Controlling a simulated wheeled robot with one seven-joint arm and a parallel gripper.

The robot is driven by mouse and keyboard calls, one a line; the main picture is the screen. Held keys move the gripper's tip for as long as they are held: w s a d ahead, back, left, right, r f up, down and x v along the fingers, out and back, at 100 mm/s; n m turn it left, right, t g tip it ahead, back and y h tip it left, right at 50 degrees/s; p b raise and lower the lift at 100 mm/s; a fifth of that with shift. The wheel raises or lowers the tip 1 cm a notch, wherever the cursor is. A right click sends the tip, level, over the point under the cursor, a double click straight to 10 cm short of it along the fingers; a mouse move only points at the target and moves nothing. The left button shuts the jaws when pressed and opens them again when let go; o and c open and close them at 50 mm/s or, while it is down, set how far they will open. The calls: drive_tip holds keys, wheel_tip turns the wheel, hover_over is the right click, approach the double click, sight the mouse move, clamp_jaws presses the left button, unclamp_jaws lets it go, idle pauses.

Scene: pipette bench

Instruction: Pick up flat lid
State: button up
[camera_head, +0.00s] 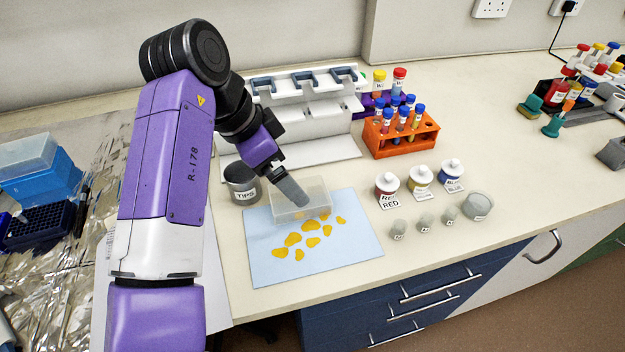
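A clear, shallow rectangular piece (318,193), which looks like the flat lid, is at the back of a light blue mat (345,255) on the bench. My arm reaches over from the left, and my gripper (298,199) points down at the clear piece. The grey fingers overlap it in the picture. They show as one narrow shape, so I cannot tell whether they are open or shut, or touching it. Part of the piece is hidden behind them. Several yellow-orange flat pieces (293,239) lie on the mat in front of it.
A dark TIPS cup (242,184) stands close left of my gripper. A white pipette stand (318,115) is behind. A blue tip box (40,180) is far left.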

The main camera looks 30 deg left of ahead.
drive_tip(key=shift+w+f, duration=0.3)
drive_tip(key=shift+x, duration=1.2)
drive_tip(key=shift+s+p+x, duration=0.2)
drive_tip(key=shift+p+x, duration=0.25)
drive_tip(key=shift+x, duration=1.9)
drive_tip(key=c, duration=1.2)
